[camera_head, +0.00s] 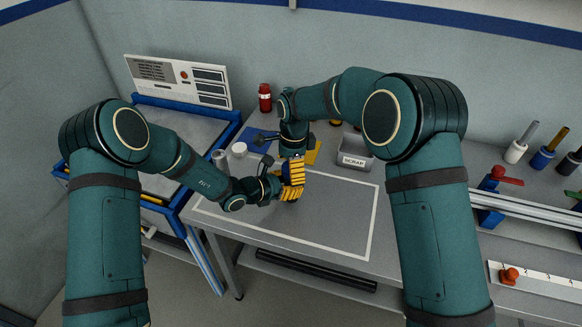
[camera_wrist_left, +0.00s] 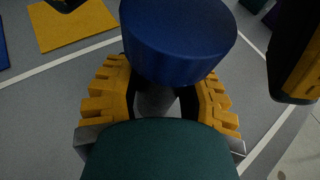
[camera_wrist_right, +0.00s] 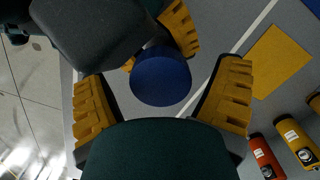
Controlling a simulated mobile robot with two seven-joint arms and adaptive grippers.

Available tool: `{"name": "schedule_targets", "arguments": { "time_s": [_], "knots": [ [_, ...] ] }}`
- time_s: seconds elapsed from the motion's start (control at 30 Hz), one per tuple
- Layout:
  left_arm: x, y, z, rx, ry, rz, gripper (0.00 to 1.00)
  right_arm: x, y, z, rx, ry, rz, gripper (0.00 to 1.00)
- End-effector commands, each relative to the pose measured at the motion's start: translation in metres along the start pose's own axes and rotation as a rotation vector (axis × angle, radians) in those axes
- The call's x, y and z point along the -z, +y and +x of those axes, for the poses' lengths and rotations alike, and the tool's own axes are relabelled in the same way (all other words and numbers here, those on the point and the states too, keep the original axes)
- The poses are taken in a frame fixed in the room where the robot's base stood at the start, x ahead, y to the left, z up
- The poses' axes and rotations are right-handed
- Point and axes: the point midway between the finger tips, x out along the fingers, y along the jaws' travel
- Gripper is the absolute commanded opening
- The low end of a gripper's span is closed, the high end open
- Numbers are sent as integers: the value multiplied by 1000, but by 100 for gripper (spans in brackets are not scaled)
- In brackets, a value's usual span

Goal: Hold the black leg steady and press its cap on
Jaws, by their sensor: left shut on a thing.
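A blue round cap-like piece (camera_wrist_left: 178,40) fills the top middle of the left wrist view. Under it a dark grey shaft (camera_wrist_left: 156,101) shows between my left fingers. My left gripper (camera_head: 290,192) is shut on this shaft, low over the bench. The right wrist view shows the blue piece (camera_wrist_right: 161,78) face-on, between and beyond the fingertips of my right gripper (camera_head: 294,172). That gripper is spread open, close above the left one. I cannot tell whether it touches the blue piece. The shaft's colour is unclear and its lower end is hidden.
A grey SCRAP bin (camera_head: 355,158) stands right of the grippers. A red bottle (camera_head: 265,97) stands at the back. A yellow mat (camera_wrist_right: 275,62) lies close by. A white round container (camera_head: 239,149) stands left. The marked bench area (camera_head: 335,215) in front is clear.

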Motion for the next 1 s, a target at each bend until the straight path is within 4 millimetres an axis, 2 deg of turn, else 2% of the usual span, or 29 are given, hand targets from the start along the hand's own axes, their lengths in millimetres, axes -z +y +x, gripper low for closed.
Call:
{"name": "schedule_targets", "arguments": {
  "time_s": [0.27,0.37,0.7,0.83,1.0],
  "knots": [
    [1,0,0,1,2,-1,0,0,0,-8,1,0,0,89],
    [1,0,0,1,2,-1,0,0,-1,-23,4,0,0,89],
    [1,0,0,0,2,-1,0,0,0,-90,3,0,1,89],
    [1,0,0,1,2,-1,0,0,0,-108,3,0,0,89],
    [1,0,0,1,2,-1,0,0,0,-119,1,0,0,89]
  ]
}}
